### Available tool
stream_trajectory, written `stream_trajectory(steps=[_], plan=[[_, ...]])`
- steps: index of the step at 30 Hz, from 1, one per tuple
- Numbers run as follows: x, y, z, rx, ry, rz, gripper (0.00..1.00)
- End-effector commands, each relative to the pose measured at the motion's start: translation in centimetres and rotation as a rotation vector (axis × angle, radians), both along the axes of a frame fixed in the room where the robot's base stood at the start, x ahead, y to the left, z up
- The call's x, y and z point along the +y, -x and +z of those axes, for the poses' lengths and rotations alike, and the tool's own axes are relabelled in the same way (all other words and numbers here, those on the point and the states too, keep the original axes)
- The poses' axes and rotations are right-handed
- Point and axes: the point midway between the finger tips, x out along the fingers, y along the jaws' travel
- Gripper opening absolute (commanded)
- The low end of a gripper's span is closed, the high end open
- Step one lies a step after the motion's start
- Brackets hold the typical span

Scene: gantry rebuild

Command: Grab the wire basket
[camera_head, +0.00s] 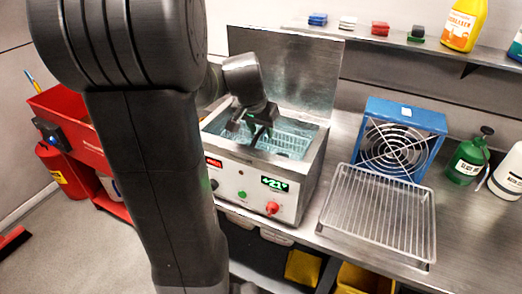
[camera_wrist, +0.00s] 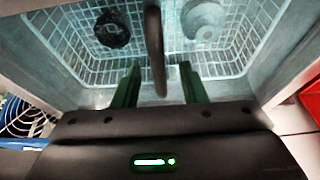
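The white wire basket (camera_head: 292,142) sits inside the tank of a steel bench-top cleaner (camera_head: 245,185), whose lid stands open. It also shows in the wrist view (camera_wrist: 66,50), with a black round part (camera_wrist: 112,29) and a grey round part (camera_wrist: 203,17) in it. A dark upright bar, seemingly the basket's handle (camera_wrist: 155,50), reaches toward my gripper. My gripper (camera_head: 257,135) is over the tank, pointing down. In the wrist view its two green fingers (camera_wrist: 160,85) are apart, with the bar's end between them; I see no finger touching it.
A wire draining rack (camera_head: 380,215) lies on the steel bench right of the cleaner, with a blue fan (camera_head: 398,140) behind it. Green (camera_head: 468,158) and white bottles stand farther right. A shelf above holds small blocks and a yellow bottle (camera_head: 464,24). A red cart is at left.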

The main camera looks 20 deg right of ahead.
Motion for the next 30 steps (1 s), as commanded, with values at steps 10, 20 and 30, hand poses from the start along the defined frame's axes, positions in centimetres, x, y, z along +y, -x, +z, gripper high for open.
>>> stream_trajectory(steps=[10,20,30], plan=[[-0.42,-0.29,-1.34,0.001,0.001,0.000,0.38],[-0.40,-0.31,-1.31,0.000,0.000,0.000,0.00],[-0.44,-0.37,-1.07,-0.003,0.003,0.001,0.00]])
